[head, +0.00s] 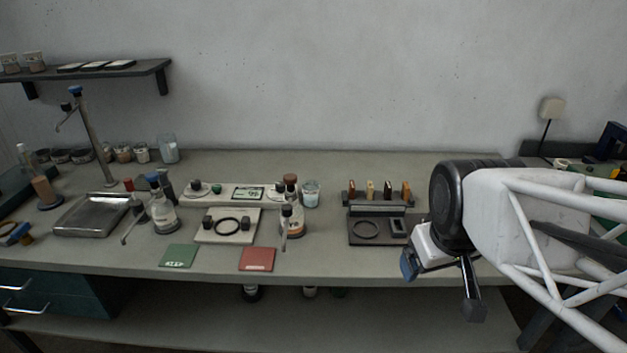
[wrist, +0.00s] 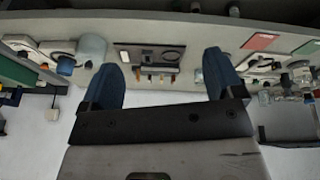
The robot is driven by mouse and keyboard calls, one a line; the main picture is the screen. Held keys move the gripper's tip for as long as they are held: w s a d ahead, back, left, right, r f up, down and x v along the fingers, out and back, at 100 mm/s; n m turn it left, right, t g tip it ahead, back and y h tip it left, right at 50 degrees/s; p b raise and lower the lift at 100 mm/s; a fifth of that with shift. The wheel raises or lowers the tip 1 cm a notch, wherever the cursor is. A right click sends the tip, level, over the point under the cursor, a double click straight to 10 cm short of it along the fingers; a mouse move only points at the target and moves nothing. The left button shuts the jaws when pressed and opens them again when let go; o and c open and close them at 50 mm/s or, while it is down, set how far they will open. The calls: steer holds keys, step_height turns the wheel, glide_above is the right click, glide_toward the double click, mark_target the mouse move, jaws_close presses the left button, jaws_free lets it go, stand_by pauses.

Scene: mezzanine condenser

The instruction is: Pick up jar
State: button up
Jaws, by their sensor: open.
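Several jars are in view, and I cannot tell which one the task means. A clear glass jar with pale contents (head: 311,194) stands mid-bench in the head view, behind the stoppered bottles. A taller pale glass jar (head: 168,149) stands at the back left, beside a row of small jars (head: 123,153). In the wrist view a pale bluish cylinder (wrist: 92,47), possibly a jar, stands beyond the dark tray; my arm hides that spot in the head view. My gripper (head: 408,265) is open and empty above the right front of the bench; its blue fingers (wrist: 160,62) are apart.
Green (head: 179,256) and red (head: 257,259) mats lie at the front edge. A steel tray (head: 92,215) and tall stand (head: 93,140) are at left. The back middle bench is clear.

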steer(key=w+a+f+n+t+y, duration=0.1)
steer(key=w+a+f+n+t, duration=0.15)
steer(key=w+n, duration=0.55)
steer(key=w+a+f+n+t, duration=0.25)
steer(key=w+n, duration=0.25)
steer(key=w, duration=0.7)
steer(key=w+a+f+n+t+y, duration=0.1)
steer(key=w+a+n+t, duration=0.15)
steer(key=w+n, duration=0.55)
steer(key=n+t+y, duration=0.5)
steer(key=n, duration=1.1)
glide_toward(308, 186)
steer(key=shift+w+r, duration=0.1)
steer(key=shift+w, duration=0.15)
steer(key=shift+a+f+n, duration=0.2)
steer(key=shift+f+n, duration=0.15)
steer(key=shift+n, duration=0.15)
steer(key=shift+w, duration=0.1)
steer(key=shift+x, duration=1.25)
steer(key=shift+x, duration=2.6)
